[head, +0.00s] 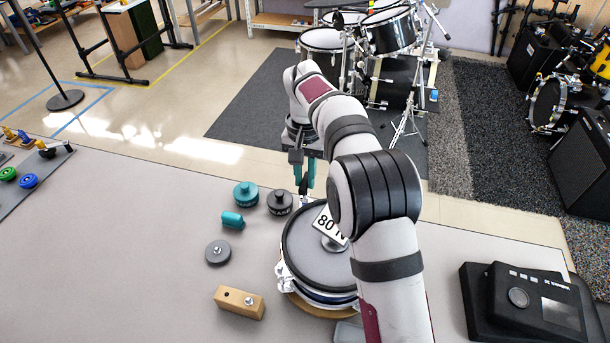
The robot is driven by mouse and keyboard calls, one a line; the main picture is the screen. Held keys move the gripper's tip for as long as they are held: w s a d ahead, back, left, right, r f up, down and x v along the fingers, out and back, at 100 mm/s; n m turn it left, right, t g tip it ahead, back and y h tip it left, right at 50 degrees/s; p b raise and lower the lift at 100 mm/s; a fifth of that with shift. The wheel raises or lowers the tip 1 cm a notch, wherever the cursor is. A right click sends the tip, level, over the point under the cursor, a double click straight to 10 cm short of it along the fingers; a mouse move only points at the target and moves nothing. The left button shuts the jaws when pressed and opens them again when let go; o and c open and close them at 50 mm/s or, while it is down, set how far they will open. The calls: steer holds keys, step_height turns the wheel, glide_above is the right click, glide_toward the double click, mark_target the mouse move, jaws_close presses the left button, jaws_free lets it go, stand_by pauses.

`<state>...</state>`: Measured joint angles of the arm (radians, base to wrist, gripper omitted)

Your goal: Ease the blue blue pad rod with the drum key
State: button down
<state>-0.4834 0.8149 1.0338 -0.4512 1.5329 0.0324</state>
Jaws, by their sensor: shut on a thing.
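My gripper (305,180), with teal fingertips, points down at the back rim of the round drum pad (310,250). It is shut on a small silver piece, likely the drum key (304,199), mostly hidden between the fingers. The key is at or just above the rim; I cannot tell whether it sits on a rod. The pad has a grey head and a metal hoop with silver lugs (285,275). My arm covers its right side. I cannot make out the blue rod. A white "80 N" sign (326,224) stands on the head.
Left of the pad are a teal weight (245,194), a dark weight (280,202), a teal cylinder (232,220), a grey disc (218,252) and a wooden block (239,302). A black device (530,302) lies right. A tray (30,190) with coloured pieces is far left.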

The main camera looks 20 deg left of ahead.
steer(key=n, duration=1.3)
steer(key=shift+w, duration=0.1)
steer(key=n, duration=1.1)
steer(key=shift+w+n, duration=0.1)
steer(key=shift+n, duration=0.2)
steer(key=shift+m, duration=1)
steer(key=shift+r, duration=1.5)
